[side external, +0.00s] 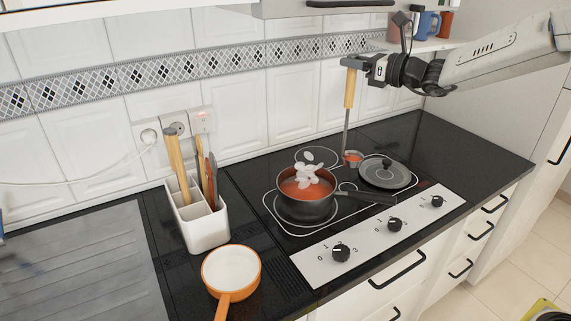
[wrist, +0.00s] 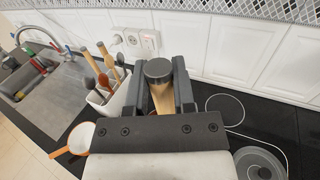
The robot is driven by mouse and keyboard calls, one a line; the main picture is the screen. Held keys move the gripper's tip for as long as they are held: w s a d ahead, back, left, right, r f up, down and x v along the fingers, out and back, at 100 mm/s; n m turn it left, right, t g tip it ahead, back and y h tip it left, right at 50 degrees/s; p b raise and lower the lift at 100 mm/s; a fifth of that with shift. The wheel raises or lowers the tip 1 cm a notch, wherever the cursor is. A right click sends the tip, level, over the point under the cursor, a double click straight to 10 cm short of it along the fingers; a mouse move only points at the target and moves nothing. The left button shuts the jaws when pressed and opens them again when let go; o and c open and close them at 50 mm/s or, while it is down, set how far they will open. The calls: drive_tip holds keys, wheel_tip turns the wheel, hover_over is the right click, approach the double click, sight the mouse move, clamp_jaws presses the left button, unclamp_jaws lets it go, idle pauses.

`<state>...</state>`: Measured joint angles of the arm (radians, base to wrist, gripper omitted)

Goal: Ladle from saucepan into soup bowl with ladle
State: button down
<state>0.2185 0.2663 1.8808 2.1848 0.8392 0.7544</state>
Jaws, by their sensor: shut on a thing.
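My gripper (side external: 357,65) is shut on the wooden handle of the ladle (side external: 349,90), which hangs upright. The dark handle end (wrist: 158,70) shows between the jaws in the wrist view. The ladle's cup holds red soup and is right of and behind the saucepan (side external: 305,208), apparently outside its rim; its exact height is unclear. The dark saucepan stands on the hob with red soup and pale steam puffs. The orange soup bowl (side external: 230,270), white inside with a handle, looks empty; it also shows in the wrist view (wrist: 80,137). The saucepan is hidden there.
A grey lid (side external: 388,173) lies on the hob right of the saucepan. A white utensil holder (side external: 198,226) with several utensils stands left of the hob, behind the bowl. A shelf with mugs (side external: 428,24) is near my arm. The tiled wall bounds the back.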

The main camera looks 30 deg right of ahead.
drive_tip(key=s+d+f+m+h, duration=0.1)
drive_tip(key=s+d+m+h, duration=0.1)
drive_tip(key=s, duration=0.4)
drive_tip(key=s+d+f+m+t+h, duration=0.1)
drive_tip(key=s+d+f+m+h, duration=0.1)
drive_tip(key=s+h, duration=0.3)
drive_tip(key=shift+s+d+m+t+h, duration=0.3)
drive_tip(key=shift+s+d+m, duration=0.2)
drive_tip(key=shift+s+d, duration=0.45)
drive_tip(key=shift+s+a, duration=0.1)
drive_tip(key=shift+a, duration=0.2)
drive_tip(key=w+a+f+n+g+y, duration=0.1)
drive_tip(key=w+a+n+y, duration=0.3)
drive_tip(key=a, duration=0.7)
drive_tip(key=w+a+n+g+y, duration=0.25)
drive_tip(key=a+y, duration=0.25)
drive_tip(key=a, duration=0.6)
drive_tip(key=s+a+f+n+g+y, duration=0.1)
drive_tip(key=a+n+g+y, duration=0.1)
drive_tip(key=a, duration=0.9)
drive_tip(key=s+a+f+n+g+y, duration=0.2)
drive_tip(key=a+n+y, duration=0.1)
drive_tip(key=a, duration=0.8)
drive_tip(key=shift+a+g+y, duration=0.15)
drive_tip(key=shift+g+y, duration=0.2)
drive_tip(key=shift+y, duration=0.15)
drive_tip(key=shift+w+d+m, duration=0.25)
drive_tip(key=shift+w+d, duration=0.15)
drive_tip(key=shift+w, duration=0.05)
